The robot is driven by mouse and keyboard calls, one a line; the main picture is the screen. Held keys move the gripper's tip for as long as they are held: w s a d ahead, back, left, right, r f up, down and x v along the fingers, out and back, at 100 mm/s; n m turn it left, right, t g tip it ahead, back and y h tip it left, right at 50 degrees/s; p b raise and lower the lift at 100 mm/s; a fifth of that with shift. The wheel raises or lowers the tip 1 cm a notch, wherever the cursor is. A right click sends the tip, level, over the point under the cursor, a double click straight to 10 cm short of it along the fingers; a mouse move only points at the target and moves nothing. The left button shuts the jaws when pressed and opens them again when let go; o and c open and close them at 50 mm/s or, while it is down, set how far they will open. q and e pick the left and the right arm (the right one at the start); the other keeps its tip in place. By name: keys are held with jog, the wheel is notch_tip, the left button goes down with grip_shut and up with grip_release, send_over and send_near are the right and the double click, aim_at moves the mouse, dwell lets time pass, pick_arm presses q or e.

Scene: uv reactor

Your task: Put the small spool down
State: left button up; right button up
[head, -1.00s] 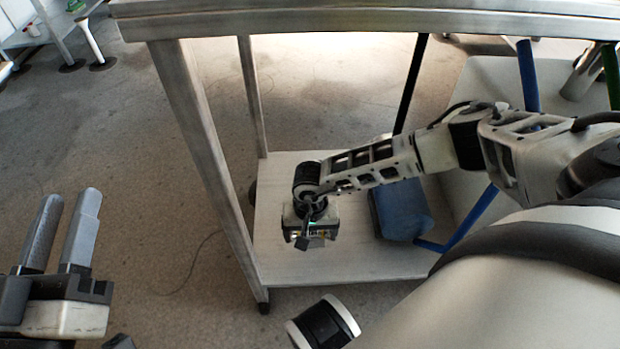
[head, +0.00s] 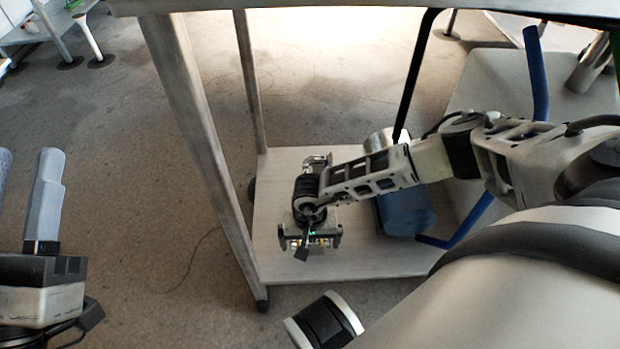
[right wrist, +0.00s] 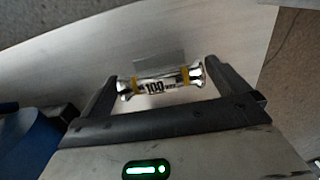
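The small spool (right wrist: 160,82) is a shiny silver piece with flared ends, yellow bands and a label reading 100. In the right wrist view it lies crosswise between the fingertips of my right gripper (right wrist: 162,78), its ends against both fingers, so the gripper looks shut on it. In the head view my right gripper (head: 310,238) points down over the pale lower shelf (head: 375,262) of the metal-framed table; the spool is mostly hidden there. I cannot tell whether the spool touches the shelf. My left gripper (head: 27,175) is open and empty at the left edge.
A blue rounded object (head: 407,212) lies on the shelf just right of my right gripper. The table's leg (head: 200,130) stands to the left, and the tabletop edge (head: 330,5) runs above. Blue bars (head: 535,75) stand at the right. The shelf's front left is clear.

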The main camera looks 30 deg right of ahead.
aim_at(310, 241)
jog(key=shift+r, duration=0.2)
notch_tip(310, 241, up, 4)
jog(key=p, duration=0.2)
jog(key=shift+r+p, duration=0.25)
jog(key=shift+p, duration=0.15)
pick_arm(q)
notch_tip(310, 241, down, 9)
jog(key=s+n+g+y+p, duration=0.2)
jog(key=n+g+y+p, duration=0.1)
jog(key=n+g+y, duration=0.1)
jog(key=shift+d+r+n+g, duration=0.15)
jog(key=shift+d+n+g, duration=0.35)
jog(key=shift+n, duration=0.7)
pick_arm(e)
notch_tip(310, 241, up, 8)
jog(key=shift+f, duration=0.25)
